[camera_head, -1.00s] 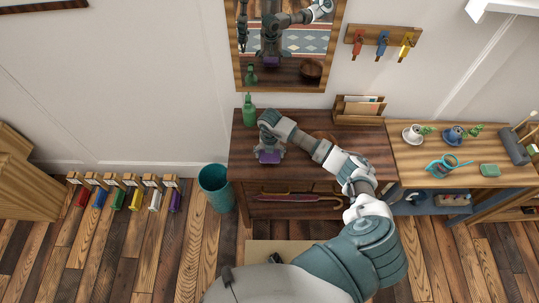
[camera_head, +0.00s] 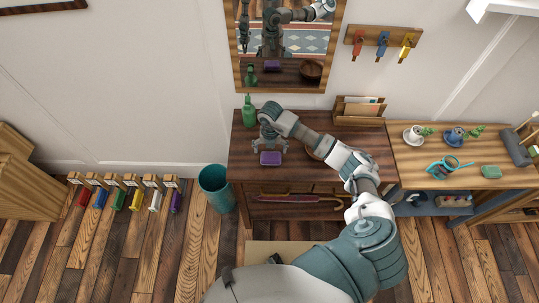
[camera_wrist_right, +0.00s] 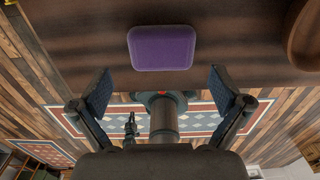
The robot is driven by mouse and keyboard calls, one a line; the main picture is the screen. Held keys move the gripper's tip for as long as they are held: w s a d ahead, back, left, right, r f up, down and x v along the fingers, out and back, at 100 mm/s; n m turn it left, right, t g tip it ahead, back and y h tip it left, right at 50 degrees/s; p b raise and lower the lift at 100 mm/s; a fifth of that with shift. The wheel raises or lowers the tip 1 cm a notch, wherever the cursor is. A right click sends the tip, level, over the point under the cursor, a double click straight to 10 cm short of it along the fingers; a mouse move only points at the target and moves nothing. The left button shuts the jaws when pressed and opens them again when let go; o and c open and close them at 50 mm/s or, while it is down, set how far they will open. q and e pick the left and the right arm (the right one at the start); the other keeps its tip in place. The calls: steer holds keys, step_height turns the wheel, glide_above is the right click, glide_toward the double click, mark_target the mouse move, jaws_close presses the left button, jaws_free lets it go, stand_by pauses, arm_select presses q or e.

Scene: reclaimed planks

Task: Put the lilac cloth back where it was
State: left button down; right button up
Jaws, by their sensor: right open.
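The lilac cloth (camera_head: 271,158) is a small folded purple pad. It lies flat on the dark wooden dresser top (camera_head: 240,163), near its front left part. It shows whole in the right wrist view (camera_wrist_right: 162,48). My right gripper (camera_head: 271,148) is just behind and above the cloth, with its fingers spread. In the right wrist view the open fingers (camera_wrist_right: 162,92) hold nothing, and the cloth lies beyond their tips, apart from them. My left gripper does not show directly.
A green bottle (camera_head: 249,112) stands behind my right gripper. A letter rack (camera_head: 358,111) is at the dresser's back right. A round brown bowl (camera_wrist_right: 305,35), partly hidden in the head view, sits to the right. A teal bin (camera_head: 216,188) stands left of the dresser.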

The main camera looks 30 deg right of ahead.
mark_target(270, 156)
step_height(270, 156, up, 7)
stand_by(0.3)
steer(key=shift+f, duration=0.1)
